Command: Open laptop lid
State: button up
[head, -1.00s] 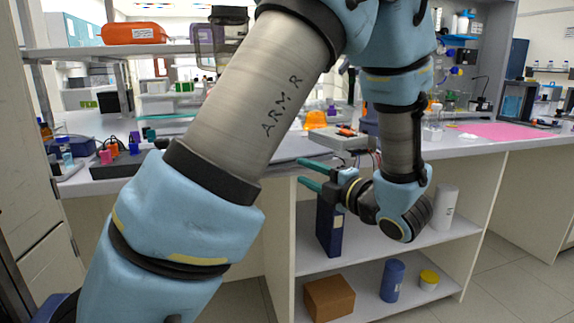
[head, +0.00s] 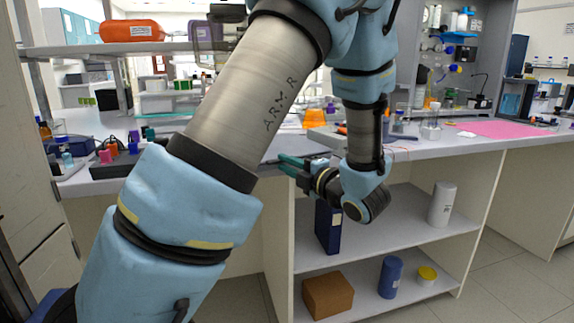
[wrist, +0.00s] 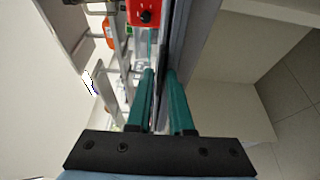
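My gripper (head: 284,161) has two green fingers and is at the bench's front edge, pointing left. In the wrist view the fingers (wrist: 161,78) stand apart, with a narrow gap between them. A thin dark edge (wrist: 163,62) lines up with that gap; I cannot tell whether the fingers touch it. A flat grey slab (head: 298,147), which looks like the shut laptop, lies on the bench just behind the fingers. My own arm hides much of it.
Open shelves below the bench hold a blue binder (head: 328,228), a brown box (head: 328,295), a blue cylinder (head: 391,277) and a white roll (head: 441,204). A red box with a black knob (wrist: 146,13) shows ahead in the wrist view. Small bottles crowd the bench's left.

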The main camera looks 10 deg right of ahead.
grip_shut()
dwell(1.0)
